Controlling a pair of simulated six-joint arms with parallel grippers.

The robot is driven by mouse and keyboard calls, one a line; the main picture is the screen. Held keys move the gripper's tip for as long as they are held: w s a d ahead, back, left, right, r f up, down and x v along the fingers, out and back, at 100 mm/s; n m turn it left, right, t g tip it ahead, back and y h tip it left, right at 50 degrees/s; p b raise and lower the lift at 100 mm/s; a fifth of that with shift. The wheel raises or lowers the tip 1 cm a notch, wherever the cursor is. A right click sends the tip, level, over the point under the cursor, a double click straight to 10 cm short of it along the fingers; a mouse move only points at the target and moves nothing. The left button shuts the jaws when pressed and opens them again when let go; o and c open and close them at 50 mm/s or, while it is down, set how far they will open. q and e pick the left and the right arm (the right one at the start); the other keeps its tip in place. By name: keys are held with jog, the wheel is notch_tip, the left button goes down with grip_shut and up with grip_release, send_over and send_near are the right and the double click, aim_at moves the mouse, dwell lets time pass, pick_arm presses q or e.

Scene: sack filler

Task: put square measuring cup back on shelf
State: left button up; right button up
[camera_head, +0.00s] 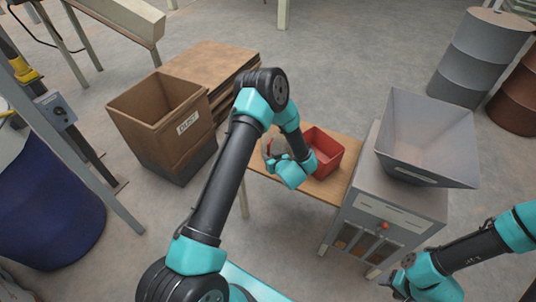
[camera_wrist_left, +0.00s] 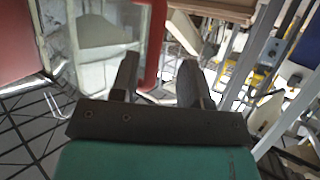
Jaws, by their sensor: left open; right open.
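The square measuring cup (camera_head: 328,143) is red and open-topped and stands on a small wooden shelf (camera_head: 318,193) left of the grey machine. My left gripper (camera_head: 271,152) is just left of the cup, partly hidden by its own wrist. In the left wrist view its two dark fingers (camera_wrist_left: 157,72) are apart, with a red upright bar (camera_wrist_left: 155,42), apparently the cup's handle, in line with the gap between them. I cannot tell if they touch it. My right gripper (camera_head: 393,287) is low at the right, away from the cup, open, its fingers hard to make out.
The grey machine with its hopper (camera_head: 425,135) stands directly right of the shelf. A brown dust bin (camera_head: 165,125) and stacked brown boards (camera_head: 215,65) are behind left. A blue drum (camera_head: 45,200) is far left, a grey drum (camera_head: 478,55) far right. Bare floor lies behind the shelf.

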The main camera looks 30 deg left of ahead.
pick_arm(q)
jog(key=v, duration=0.7)
jog(key=shift+s+d, duration=0.15)
jog(key=shift+d, duration=0.05)
jog(key=shift+r, duration=0.1)
jog(key=s+d+f+m+g+h, duration=0.2)
jog(key=s+m+h, duration=0.1)
jog(key=s+h, duration=0.2)
jog(key=s+d+f+m+g+h, duration=0.2)
jog(key=s+h, duration=0.3)
jog(key=s, duration=0.3)
jog(key=s+d+f+m+g+h, duration=0.2)
jog(key=s+d+m+h, duration=0.1)
jog(key=s, duration=0.4)
jog(key=shift+s+f+m+g+h, duration=0.25)
jog(key=shift+m+h, duration=0.35)
jog(key=shift+h, duration=0.5)
